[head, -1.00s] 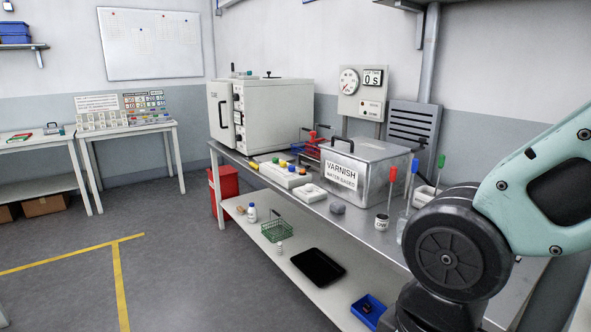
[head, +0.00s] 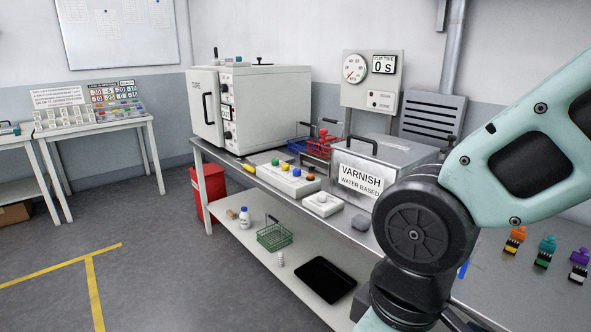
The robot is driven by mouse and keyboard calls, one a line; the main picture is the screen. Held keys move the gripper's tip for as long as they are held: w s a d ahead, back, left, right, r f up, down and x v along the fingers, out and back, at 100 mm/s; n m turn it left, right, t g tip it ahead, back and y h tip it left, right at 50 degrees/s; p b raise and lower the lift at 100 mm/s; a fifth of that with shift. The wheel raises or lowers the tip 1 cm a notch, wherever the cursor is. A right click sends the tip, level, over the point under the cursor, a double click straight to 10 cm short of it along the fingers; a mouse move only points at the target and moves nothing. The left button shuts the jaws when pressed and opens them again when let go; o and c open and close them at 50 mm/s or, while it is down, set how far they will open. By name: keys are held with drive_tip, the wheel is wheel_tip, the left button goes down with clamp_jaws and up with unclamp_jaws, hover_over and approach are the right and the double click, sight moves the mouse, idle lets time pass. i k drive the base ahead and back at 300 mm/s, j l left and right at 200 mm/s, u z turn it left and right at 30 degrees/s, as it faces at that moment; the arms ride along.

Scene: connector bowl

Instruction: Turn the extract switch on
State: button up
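A louvred grey vent (head: 432,116) is on the wall right of the panel. My arm fills the right foreground, left of and below the vent in part. My gripper is out of view.
The bench holds a white oven (head: 265,103), a metal varnish tank (head: 400,160), red and blue baskets (head: 318,148) and blocks with coloured knobs (head: 290,176). Several coloured connectors (head: 546,245) lie at right.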

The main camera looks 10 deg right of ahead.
sight(297, 172)
drive_tip(key=i+j, duration=0.25)
drive_tip(key=i, duration=0.2)
drive_tip(key=i+j+u, duration=0.1)
drive_tip(key=i+j, duration=0.15)
drive_tip(key=i, duration=0.25)
drive_tip(key=i+j, duration=0.2)
drive_tip(key=i, duration=0.25)
drive_tip(key=i+j+u, duration=0.1)
drive_tip(key=i, duration=0.35)
drive_tip(key=i+j, duration=0.3)
drive_tip(key=i, duration=0.2)
